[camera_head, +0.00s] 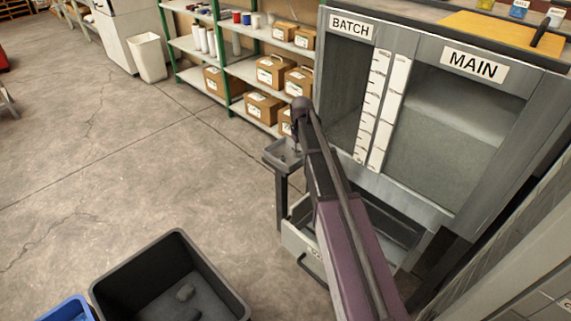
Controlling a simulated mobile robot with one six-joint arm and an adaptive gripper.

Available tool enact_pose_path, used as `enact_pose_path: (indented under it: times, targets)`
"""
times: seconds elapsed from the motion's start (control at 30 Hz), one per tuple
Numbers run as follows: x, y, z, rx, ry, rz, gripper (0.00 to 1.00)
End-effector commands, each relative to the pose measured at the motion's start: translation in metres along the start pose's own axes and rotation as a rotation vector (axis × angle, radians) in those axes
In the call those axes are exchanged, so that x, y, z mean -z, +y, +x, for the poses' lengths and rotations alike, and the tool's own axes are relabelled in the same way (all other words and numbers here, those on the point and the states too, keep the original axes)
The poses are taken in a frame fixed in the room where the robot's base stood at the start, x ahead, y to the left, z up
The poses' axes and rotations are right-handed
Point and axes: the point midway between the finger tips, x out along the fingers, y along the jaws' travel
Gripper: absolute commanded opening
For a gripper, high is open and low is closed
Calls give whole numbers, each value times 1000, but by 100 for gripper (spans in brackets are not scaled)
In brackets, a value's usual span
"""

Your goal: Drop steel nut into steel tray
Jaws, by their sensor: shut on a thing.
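A small grey tray (271,158), which looks like the steel tray, stands on a dark post left of the tall cabinet. My arm reaches up from the lower right and bends down at its far end. My gripper (296,147) hangs at the tray's right side, above or just inside it; I cannot tell the exact height. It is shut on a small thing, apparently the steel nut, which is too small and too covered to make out.
The grey cabinet with BATCH (351,27) and MAIN (474,66) windows stands close to my arm on the right. An open drawer (301,240) juts out below it. A dark bin (120,283) sits at the lower left. Shelves with boxes (263,107) stand behind.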

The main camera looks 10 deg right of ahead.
Motion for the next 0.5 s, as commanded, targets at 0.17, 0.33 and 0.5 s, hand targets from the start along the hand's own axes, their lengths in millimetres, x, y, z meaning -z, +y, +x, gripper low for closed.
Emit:
enact_pose_path:
  times: [0.17,0.33,0.5]
  targets:
    - [-2,6,39,0,0,63,0]
    - [-3,10,65,0,0,120,0]
    - [-4,13,84,-1,0,167,0]
